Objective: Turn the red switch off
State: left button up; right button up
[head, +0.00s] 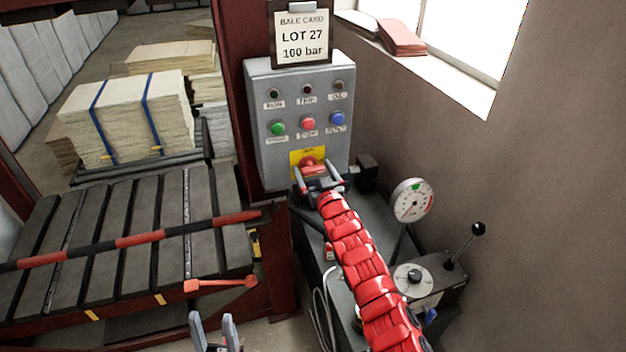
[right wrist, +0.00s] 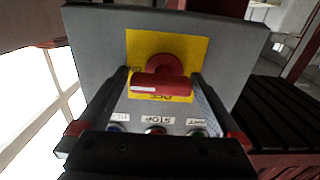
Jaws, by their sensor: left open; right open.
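The red switch (head: 308,161) is a rotary knob with a bar handle on a yellow plate (head: 296,156), low on the front of a grey control box (head: 257,110). In the right wrist view the switch (right wrist: 160,78) shows close up, its bar lying across the picture. My right gripper (head: 316,173) is open in front of the switch, a finger on either side of the handle. Whether the fingers touch it, I cannot tell. My left gripper (head: 213,331) is open and empty at the bottom edge of the head view, far from the box.
Green (head: 277,128), red (head: 308,124) and blue (head: 337,118) buttons sit above the switch. A pressure gauge (head: 412,200) and a black-knobbed lever (head: 465,245) stand to the right. A slatted bed (head: 130,235) with a striped bar lies left. A wall closes the right side.

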jog(key=shift+r, duration=0.1)
jog(key=c, duration=1.1)
jog(key=n+b, duration=0.2)
jog(key=b, duration=0.3)
jog(key=n+b, duration=0.1)
jog(key=b, duration=0.5)
jog(key=shift+f+n, duration=0.4)
jog(key=shift+c, duration=0.2)
jog(key=n+b, duration=0.2)
jog(key=shift+a+r+n, duration=0.1)
jog(key=shift+r+n, duration=0.2)
jog(key=shift+r, duration=0.05)
jog(key=n+b, duration=0.1)
jog(key=n, duration=0.2)
jog(key=shift+r+n, duration=0.1)
jog(key=shift+n, duration=0.2)
jog(key=n, duration=0.3)
jog(key=shift+a+n+b, duration=0.15)
jog(key=shift+n+b, duration=0.15)
jog(key=shift+b, duration=0.05)
jog(key=n, duration=0.4)
jog(key=shift+n, duration=0.3)
